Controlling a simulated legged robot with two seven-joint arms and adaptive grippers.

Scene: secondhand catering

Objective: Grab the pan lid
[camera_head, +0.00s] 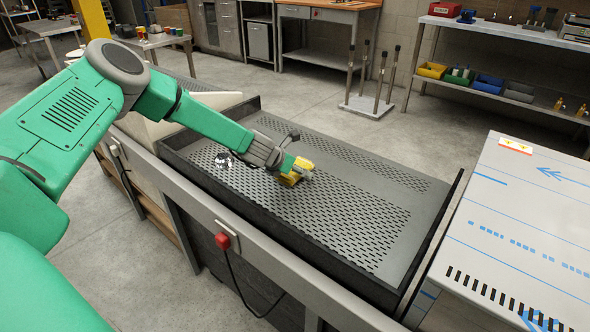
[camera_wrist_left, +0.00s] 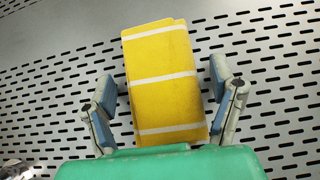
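No pan lid can be made out for certain. A small shiny metal thing (camera_head: 223,159) lies on the perforated grey worktop (camera_head: 345,215), left of my left gripper in the head view. Its edge shows at the lower left corner of the wrist view (camera_wrist_left: 18,170), too little to tell what it is. My left gripper (camera_wrist_left: 165,88) is open over a yellow block-like thing with white stripes (camera_wrist_left: 160,75), perhaps a folded cloth. The fingers stand on either side of it with gaps. The yellow thing also shows in the head view (camera_head: 297,172), partly hidden by the gripper. My right gripper is not in view.
The worktop has a raised dark rim (camera_head: 300,240). A red knob with a cable (camera_head: 222,240) is on its front side. A white-and-blue marked surface (camera_head: 520,230) stands at the right. The worktop right of the gripper is clear. A shelf with coloured bins (camera_head: 488,84) stands behind.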

